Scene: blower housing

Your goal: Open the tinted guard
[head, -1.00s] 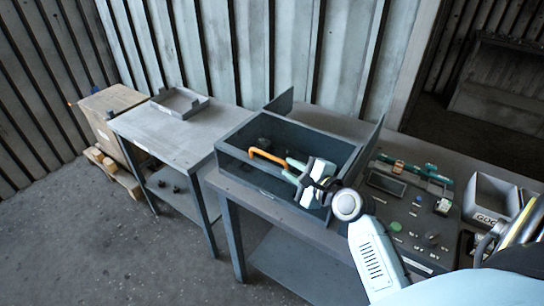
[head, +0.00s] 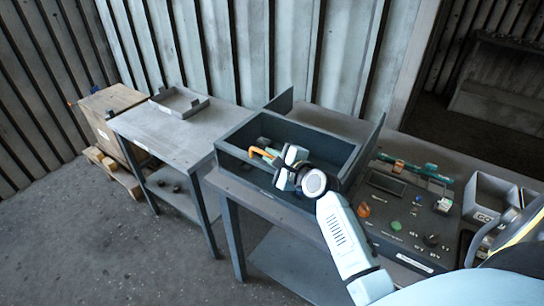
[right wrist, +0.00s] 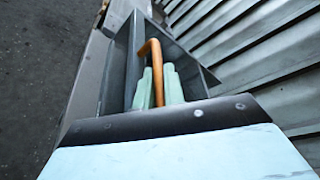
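The dark grey housing (head: 232,160) stands open-topped on the workbench. An orange handle (head: 261,153) shows at its front left; the tinted guard itself is hard to make out from the dark walls and interior. My right gripper (head: 271,153) is at this handle, over the front of the housing. In the right wrist view the orange handle (right wrist: 157,75) runs between the two pale green fingers (right wrist: 158,88), with hardly any gap on either side, so the gripper looks shut on it. My right wrist hides part of the housing's front. My left gripper is not in view.
A control panel (head: 398,222) with knobs and buttons lies right of the housing, with a grey bin (head: 487,192) beyond. A side table (head: 170,134) bearing a shallow tray (head: 180,104) stands left. A wooden crate (head: 104,108) is farther left. The floor in front is clear.

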